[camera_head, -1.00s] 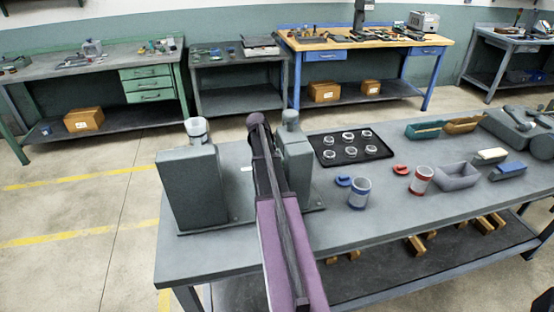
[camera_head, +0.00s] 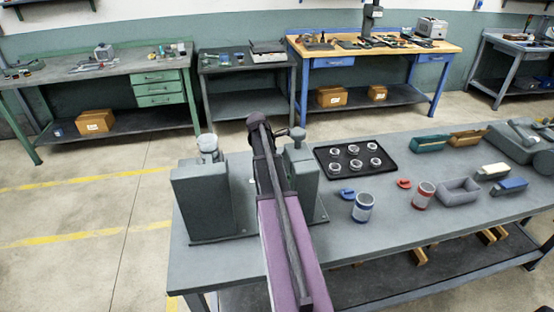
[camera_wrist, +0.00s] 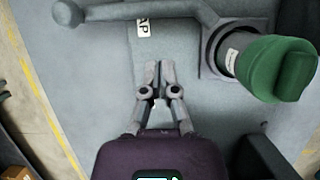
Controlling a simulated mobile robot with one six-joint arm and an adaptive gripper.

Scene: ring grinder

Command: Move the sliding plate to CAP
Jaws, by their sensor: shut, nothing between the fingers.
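The grinder shows in the head view as two grey upright blocks on a flat base, the left block (camera_head: 203,200) and the right block (camera_head: 302,172). In the wrist view, a grey plate (camera_wrist: 145,48) with a white label ending in "AP" (camera_wrist: 143,26) lies beneath my gripper (camera_wrist: 160,66). I take it to be the sliding plate, but its full outline is unclear. The fingers are shut and empty, pointing at the plate below the label. Contact cannot be told. In the head view my arm hides the gripper and the space between the blocks.
A lever with a round end (camera_wrist: 68,13) crosses above the label in the wrist view. A green knob (camera_wrist: 275,68) stands right of the fingers. On the table (camera_head: 400,215), a black tray of rings (camera_head: 355,171), a blue-banded cup (camera_head: 362,207) and a red-banded cup (camera_head: 423,194) lie rightward.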

